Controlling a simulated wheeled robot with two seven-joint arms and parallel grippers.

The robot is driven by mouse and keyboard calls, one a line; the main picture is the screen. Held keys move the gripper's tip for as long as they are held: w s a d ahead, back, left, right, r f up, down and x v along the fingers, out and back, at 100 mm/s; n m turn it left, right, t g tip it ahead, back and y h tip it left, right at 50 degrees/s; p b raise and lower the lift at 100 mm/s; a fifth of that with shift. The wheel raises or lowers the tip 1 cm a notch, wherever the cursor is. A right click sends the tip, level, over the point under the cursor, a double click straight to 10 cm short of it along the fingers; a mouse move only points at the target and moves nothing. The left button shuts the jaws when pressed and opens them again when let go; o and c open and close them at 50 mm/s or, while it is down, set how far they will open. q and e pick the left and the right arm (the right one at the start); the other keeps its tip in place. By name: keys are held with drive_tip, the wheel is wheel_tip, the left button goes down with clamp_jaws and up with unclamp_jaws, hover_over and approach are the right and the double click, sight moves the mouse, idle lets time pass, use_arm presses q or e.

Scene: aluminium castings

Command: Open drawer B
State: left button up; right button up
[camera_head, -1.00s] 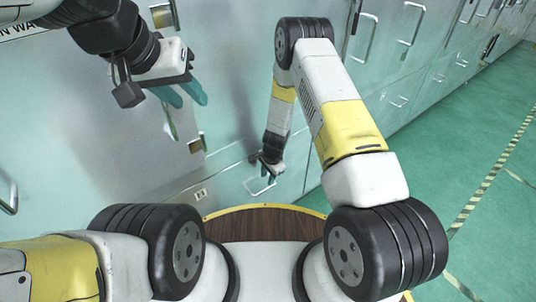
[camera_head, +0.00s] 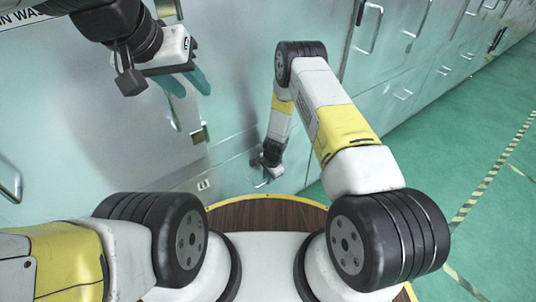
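A pale green drawer front (camera_head: 232,182) low in the cabinet wall has a bar handle (camera_head: 262,184). No letter is legible on it, so I cannot tell whether it is drawer B. My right gripper (camera_head: 268,174) points down at this handle, overlapping it in the picture. Its fingers are small and mostly hidden, so contact and finger opening cannot be told. My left gripper (camera_head: 188,84) is raised at upper left in front of a large cabinet door, with its two teal fingers apart and nothing between them.
Cabinet doors and drawers with bar handles (camera_head: 418,26) line the wall towards the upper right. Another handle (camera_head: 13,186) is at the far left. Green floor (camera_head: 480,180) with a striped line lies open on the right. A wood-topped round edge (camera_head: 265,215) is in front.

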clamp_jaws()
idle(1.1)
